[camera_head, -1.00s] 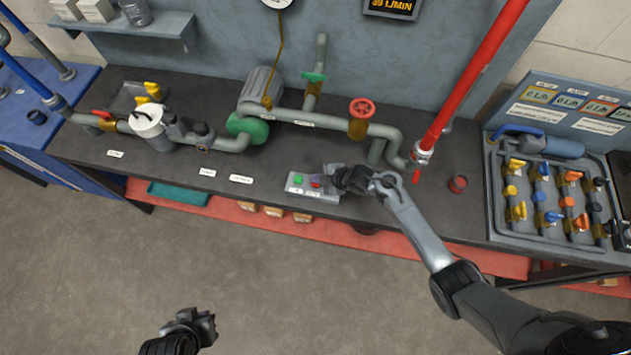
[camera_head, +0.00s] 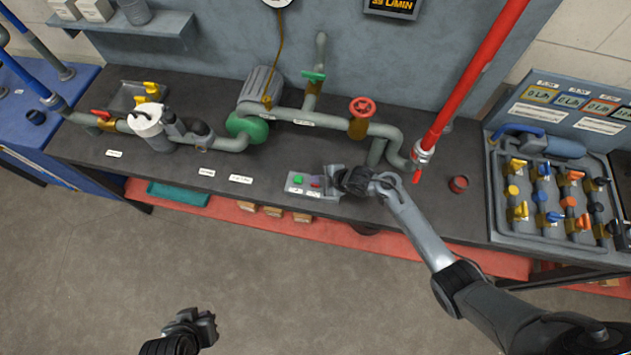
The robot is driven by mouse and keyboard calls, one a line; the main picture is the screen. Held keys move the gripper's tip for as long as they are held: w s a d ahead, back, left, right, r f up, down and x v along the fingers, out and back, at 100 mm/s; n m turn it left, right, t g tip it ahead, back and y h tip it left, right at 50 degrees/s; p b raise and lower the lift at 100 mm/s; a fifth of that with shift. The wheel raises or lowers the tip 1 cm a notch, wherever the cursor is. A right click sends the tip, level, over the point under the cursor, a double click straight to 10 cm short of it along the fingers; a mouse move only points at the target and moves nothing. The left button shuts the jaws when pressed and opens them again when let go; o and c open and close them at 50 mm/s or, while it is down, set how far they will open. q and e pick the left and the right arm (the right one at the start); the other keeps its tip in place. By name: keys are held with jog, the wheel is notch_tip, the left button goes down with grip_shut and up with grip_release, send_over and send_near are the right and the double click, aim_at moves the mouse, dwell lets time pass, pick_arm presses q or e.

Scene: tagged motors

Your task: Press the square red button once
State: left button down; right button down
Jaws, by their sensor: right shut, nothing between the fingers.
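The red button (camera_head: 316,183) sits on a small grey control box (camera_head: 300,191) at the front of the dark bench, to the right of a green button (camera_head: 298,180). My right gripper (camera_head: 340,181) is shut and empty at the right end of the box, just right of the red button. It hides part of the box's right side. I cannot tell whether the fingertips touch the button. My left gripper (camera_head: 203,322) hangs over the floor at the bottom, away from the bench; its fingers are too small to read.
A grey pipe (camera_head: 290,117) with a motor, a green pump and a red valve wheel (camera_head: 362,107) runs behind the box. A thick red pipe (camera_head: 470,75) rises at right near a small red cup (camera_head: 458,184). A tray of coloured valves (camera_head: 545,225) stands far right.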

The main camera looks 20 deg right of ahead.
jog(key=shift+f+b, duration=0.3)
jog(key=shift+f, duration=0.15)
jog(key=shift+r, duration=0.1)
dwell(0.5)
jog(key=shift+r+p, duration=0.3)
jog(key=shift+p, duration=0.1)
jog(key=shift+r+p, duration=0.5)
jog(key=shift+r+p, duration=0.45)
jog(key=shift+r, duration=0.05)
notch_tip(320, 180, up, 4)
jog(key=p, duration=0.3)
jog(key=shift+p, duration=0.4)
